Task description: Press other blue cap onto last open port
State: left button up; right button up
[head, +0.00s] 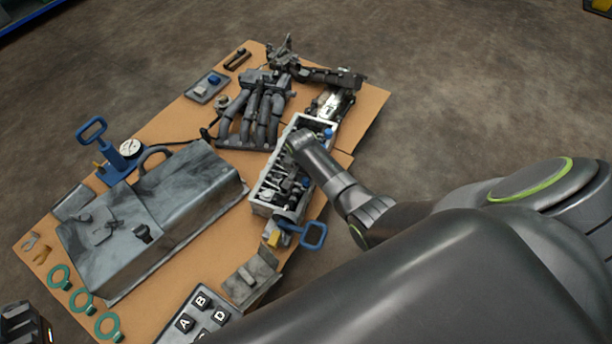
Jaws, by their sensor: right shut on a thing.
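A long grey open-topped metal block (258,208) with dark parts inside lies right of the middle of the board. My right gripper (290,160) reaches down over its far half. It is shut, and its fingertips and what they hold are hidden behind the hand; I take the held thing to be a blue cap. One blue cap (327,132) shows at the block's far end. A small blue spot (305,183) shows on its right side. Another blue piece (214,80) lies in a small grey tray. I cannot make out the open port.
A brown board (365,118) carries the parts. A grey metal cover (185,190) lies left of the block and dark pipes (262,112) lie beyond it. A blue pump with a gauge (128,150), a blue handle (313,235) and green rings (83,301) surround them.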

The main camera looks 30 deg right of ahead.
jog(key=shift+f, duration=0.5)
dwell(0.4)
jog(key=shift+f+p, duration=0.45)
jog(key=shift+f, duration=0.15)
dwell(2.5)
jog(key=o, duration=1)
jog(key=shift+o, duration=0.2)
